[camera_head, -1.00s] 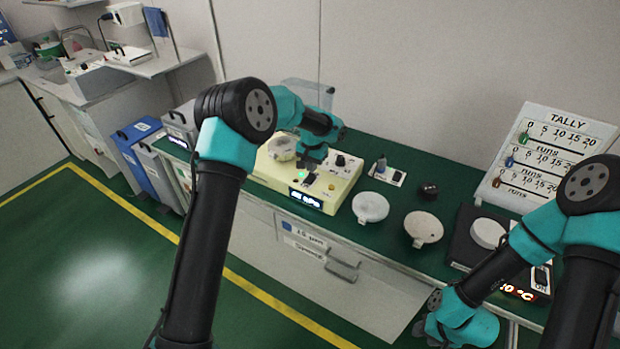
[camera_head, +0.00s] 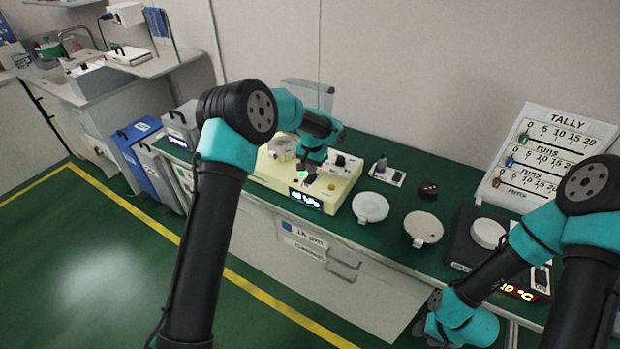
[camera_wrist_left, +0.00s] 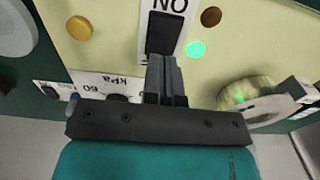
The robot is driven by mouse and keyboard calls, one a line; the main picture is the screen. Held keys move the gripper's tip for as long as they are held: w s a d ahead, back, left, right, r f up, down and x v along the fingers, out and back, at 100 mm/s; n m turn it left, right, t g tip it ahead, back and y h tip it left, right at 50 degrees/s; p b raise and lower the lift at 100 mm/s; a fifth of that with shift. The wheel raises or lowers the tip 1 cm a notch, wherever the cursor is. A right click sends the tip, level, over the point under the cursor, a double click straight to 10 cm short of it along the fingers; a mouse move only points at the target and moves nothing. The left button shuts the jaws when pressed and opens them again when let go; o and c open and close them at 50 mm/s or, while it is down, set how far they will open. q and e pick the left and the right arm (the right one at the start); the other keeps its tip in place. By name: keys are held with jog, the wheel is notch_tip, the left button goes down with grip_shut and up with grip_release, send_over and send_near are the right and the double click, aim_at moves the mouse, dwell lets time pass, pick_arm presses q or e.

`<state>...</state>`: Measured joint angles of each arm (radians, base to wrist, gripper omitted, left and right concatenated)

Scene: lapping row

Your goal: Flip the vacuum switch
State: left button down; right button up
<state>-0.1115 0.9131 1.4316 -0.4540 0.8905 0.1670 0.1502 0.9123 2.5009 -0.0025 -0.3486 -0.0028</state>
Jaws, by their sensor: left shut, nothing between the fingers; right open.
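The vacuum switch (camera_wrist_left: 166,32) is a black rocker on a white plate marked ON, set in the cream pump box (camera_head: 335,190). In the left wrist view a lit green lamp (camera_wrist_left: 196,49) is beside it. My left gripper (camera_wrist_left: 166,66) is shut and empty, its fingertips at the rocker's near end. I cannot tell whether they touch it. In the head view my left gripper (camera_head: 307,168) points down over the box top, just behind the dark switch (camera_head: 310,179). My right wrist is at the lower right, and its fingers are not visible.
An amber button (camera_wrist_left: 79,28) and a round pale fitting (camera_wrist_left: 247,93) flank the switch. The box has a lit kPa display (camera_head: 305,198). A tally board (camera_head: 552,155) stands further right.

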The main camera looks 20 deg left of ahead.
pick_arm(q)
jog(key=shift+f, duration=0.85)
dwell(0.7)
jog(key=shift+r, duration=3.5)
